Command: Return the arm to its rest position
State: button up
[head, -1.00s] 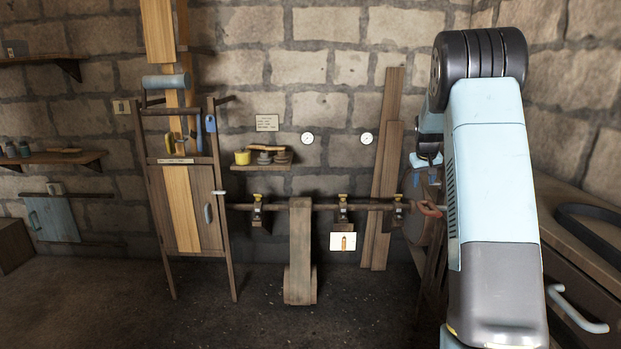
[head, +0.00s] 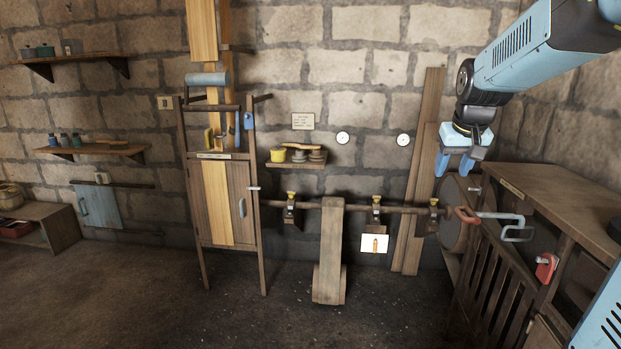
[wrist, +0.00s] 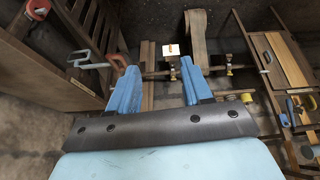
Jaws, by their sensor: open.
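My gripper (head: 455,163) hangs at the right in the head view, its blue fingers pointing down. It is in front of the wall, above the right end of the horizontal shaft (head: 380,208). In the wrist view my gripper (wrist: 157,92) shows two blue fingers apart with nothing between them. My blue and black arm (head: 525,50) reaches in from the upper right of the head view.
A wooden bench (head: 530,190) with a grey crank handle (head: 515,228) and a red clamp (head: 546,267) stands at the right. A wooden rack (head: 222,190) stands left of centre. A belt (head: 329,250) hangs on the shaft. The floor in front is clear.

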jog(key=s+a+f, duration=0.2)
jog(key=s+a, duration=0.2)
jog(key=s, duration=0.8)
jog(key=s+a+f, duration=0.2)
jog(key=s+a, duration=0.2)
jog(key=s, duration=0.7)
jog(key=shift+s+a+n+y, duration=0.3)
jog(key=shift+s+a+y, duration=0.05)
jog(key=shift+s+y, duration=0.05)
